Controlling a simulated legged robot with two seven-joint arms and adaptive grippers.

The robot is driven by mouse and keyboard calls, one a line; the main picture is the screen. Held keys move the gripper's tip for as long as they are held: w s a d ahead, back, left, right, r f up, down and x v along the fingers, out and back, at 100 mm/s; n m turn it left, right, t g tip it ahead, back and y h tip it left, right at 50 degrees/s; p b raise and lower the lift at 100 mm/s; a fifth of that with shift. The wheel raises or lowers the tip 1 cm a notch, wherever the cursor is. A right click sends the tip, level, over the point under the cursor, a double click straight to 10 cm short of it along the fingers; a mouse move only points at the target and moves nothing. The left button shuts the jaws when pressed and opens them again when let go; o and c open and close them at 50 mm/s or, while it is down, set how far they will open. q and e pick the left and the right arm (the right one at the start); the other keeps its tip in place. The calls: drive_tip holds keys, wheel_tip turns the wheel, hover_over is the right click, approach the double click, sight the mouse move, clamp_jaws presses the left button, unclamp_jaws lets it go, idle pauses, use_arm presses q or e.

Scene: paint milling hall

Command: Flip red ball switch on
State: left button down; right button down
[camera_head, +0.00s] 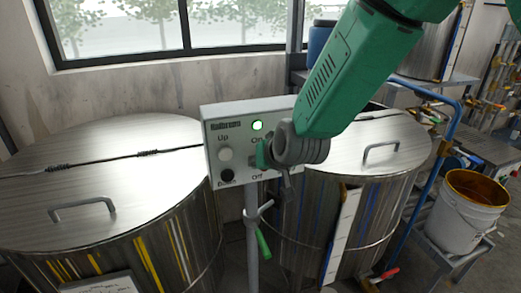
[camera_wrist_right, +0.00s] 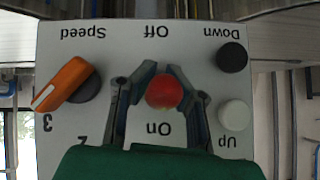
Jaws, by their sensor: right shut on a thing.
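The grey control box (camera_head: 215,112) stands on a post between two steel drums, and its face fills much of the right wrist view (camera_wrist_right: 60,140). The red ball switch (camera_wrist_right: 163,91) shows upside down there, between the words "Off" and "On" and nearer to "On" in the picture. My right gripper (camera_wrist_right: 163,85) is shut on the red ball, one finger on each side. In the head view my right gripper (camera_head: 266,156) covers the ball. A green lamp (camera_head: 257,125) above "On" is lit. My left gripper is not in view.
A white Up button (camera_head: 225,154) and a black Down button (camera_head: 227,175) sit beside the switch. An orange Speed knob (camera_wrist_right: 62,84) is on its other side. Lidded drums (camera_head: 110,165) flank the box, and a white bucket (camera_head: 466,210) stands at right.

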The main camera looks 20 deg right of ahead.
drive_tip(key=shift+g, duration=0.7)
drive_tip(key=shift+p, duration=0.3)
drive_tip(key=c, duration=1.6)
unclamp_jaws()
drive_tip(key=shift+c, duration=0.2)
drive_tip(key=shift+w, duration=0.15)
drive_tip(key=shift+r, duration=0.3)
drive_tip(key=v, duration=1.1)
drive_tip(key=shift+s, duration=0.2)
